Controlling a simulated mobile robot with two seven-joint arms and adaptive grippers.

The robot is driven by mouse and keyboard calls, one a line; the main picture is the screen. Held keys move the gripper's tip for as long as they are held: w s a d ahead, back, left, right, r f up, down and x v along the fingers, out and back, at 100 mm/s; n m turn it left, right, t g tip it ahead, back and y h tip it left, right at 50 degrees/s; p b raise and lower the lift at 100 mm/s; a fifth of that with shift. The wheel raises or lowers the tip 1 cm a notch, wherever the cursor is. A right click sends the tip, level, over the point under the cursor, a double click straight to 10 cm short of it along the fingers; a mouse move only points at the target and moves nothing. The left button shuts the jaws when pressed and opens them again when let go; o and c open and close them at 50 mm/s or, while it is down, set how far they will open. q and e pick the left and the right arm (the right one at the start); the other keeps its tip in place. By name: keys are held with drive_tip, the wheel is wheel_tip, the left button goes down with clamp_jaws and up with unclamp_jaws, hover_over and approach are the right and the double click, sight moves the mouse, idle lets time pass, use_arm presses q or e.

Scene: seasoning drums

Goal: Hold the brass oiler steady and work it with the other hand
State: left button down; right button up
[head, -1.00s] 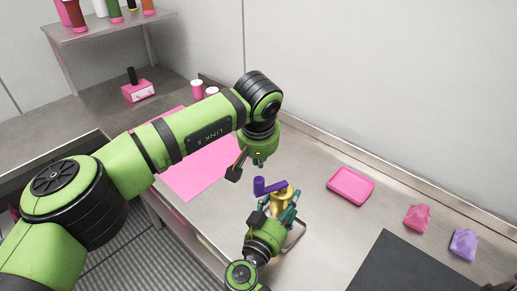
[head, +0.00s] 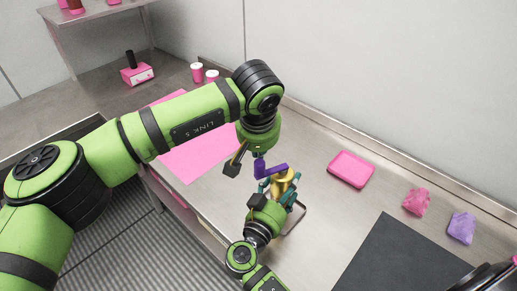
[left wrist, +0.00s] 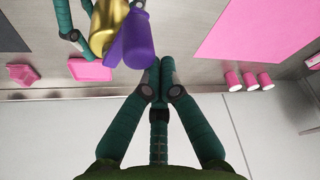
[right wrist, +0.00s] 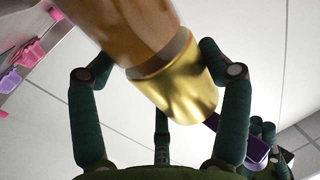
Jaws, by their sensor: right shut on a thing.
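My left gripper (head: 257,155) is above the counter at the handle's outer end. In the left wrist view its fingers (left wrist: 160,68) are together with nothing visible between them, close beside the purple handle (left wrist: 139,45). I cannot tell whether they touch it.
A dark mat (head: 395,262) covers the front right. A wall edges the counter.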

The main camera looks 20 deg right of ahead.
sight(263, 163)
use_arm(q)
drive_tip(key=shift+s+a, duration=0.1)
drive_tip(key=shift+s, duration=0.25)
drive_tip(key=shift+s+a, duration=0.1)
drive_tip(key=shift+s, duration=1.3)
drive_tip(key=shift+s+d+n+y, duration=0.7)
drive_tip(key=shift+s+d+n, duration=1.3)
drive_tip(key=shift+n, duration=0.3)
